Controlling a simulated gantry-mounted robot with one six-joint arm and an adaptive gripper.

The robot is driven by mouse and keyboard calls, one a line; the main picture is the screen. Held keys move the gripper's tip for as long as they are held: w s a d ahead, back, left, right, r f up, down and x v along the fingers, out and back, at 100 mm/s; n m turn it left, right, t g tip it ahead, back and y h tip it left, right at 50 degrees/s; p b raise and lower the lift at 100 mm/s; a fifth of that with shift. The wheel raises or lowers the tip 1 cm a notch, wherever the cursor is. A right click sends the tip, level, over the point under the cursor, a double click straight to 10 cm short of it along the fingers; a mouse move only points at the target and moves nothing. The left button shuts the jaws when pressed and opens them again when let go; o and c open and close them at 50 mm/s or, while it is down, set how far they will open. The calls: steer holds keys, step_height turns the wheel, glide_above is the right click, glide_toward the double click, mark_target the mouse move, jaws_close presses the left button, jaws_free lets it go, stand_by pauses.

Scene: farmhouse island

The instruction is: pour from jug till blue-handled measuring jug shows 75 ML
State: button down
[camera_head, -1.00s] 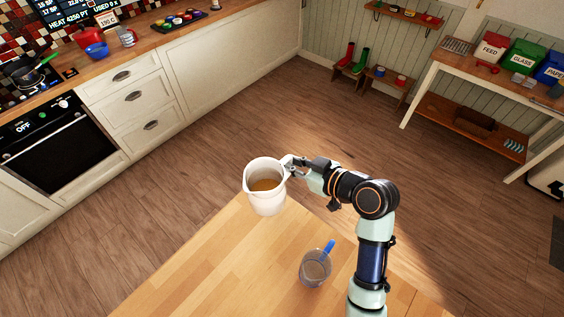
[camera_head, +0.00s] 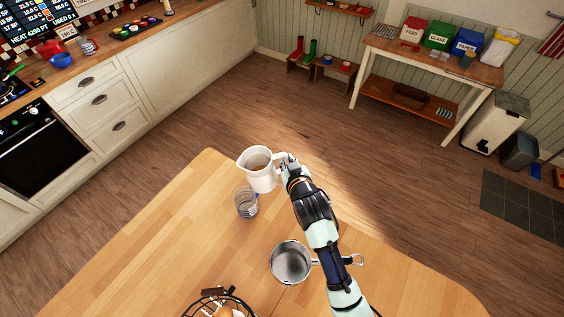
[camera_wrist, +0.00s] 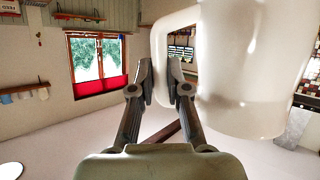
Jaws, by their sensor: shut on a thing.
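A white jug (camera_head: 262,179) with brown liquid inside is held just beyond and to the right of the measuring jug, roughly upright. My gripper (camera_head: 287,164) is shut on its handle; in the wrist view the fingers (camera_wrist: 160,88) close on the handle beside the large white jug body (camera_wrist: 245,75). The clear measuring jug (camera_head: 246,204) stands on the wooden island near its far corner. Only a bit of its blue handle (camera_head: 257,195) shows. Its marks and level are too small to read. No stream of liquid shows between the jugs.
A steel saucepan (camera_head: 291,262) stands nearer on the island (camera_head: 185,235), beside my arm. A wire basket (camera_head: 222,301) with contents is at the front edge. The island's left part is clear.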

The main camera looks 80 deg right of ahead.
mark_target(271, 175)
steer(key=shift+r+p, duration=0.2)
steer(key=shift+p, duration=0.1)
steer(key=w+f+n+g+h+b, duration=0.1)
steer(key=n, duration=0.1)
steer(key=w+a+f+n+g+h+b, duration=0.1)
steer(key=n+b, duration=0.1)
steer(key=n, duration=0.1)
steer(key=w+f+n+g+h+b, duration=0.1)
steer(key=n+b, duration=0.1)
steer(key=shift+a+n+g, duration=0.2)
steer(key=shift+n+g, duration=0.2)
steer(key=shift+w+a+r+n+h, duration=0.25)
steer(key=shift+w+r+n+h, duration=0.05)
steer(key=shift+w+r+n, duration=0.3)
stand_by(1.1)
steer(key=shift+w, duration=0.1)
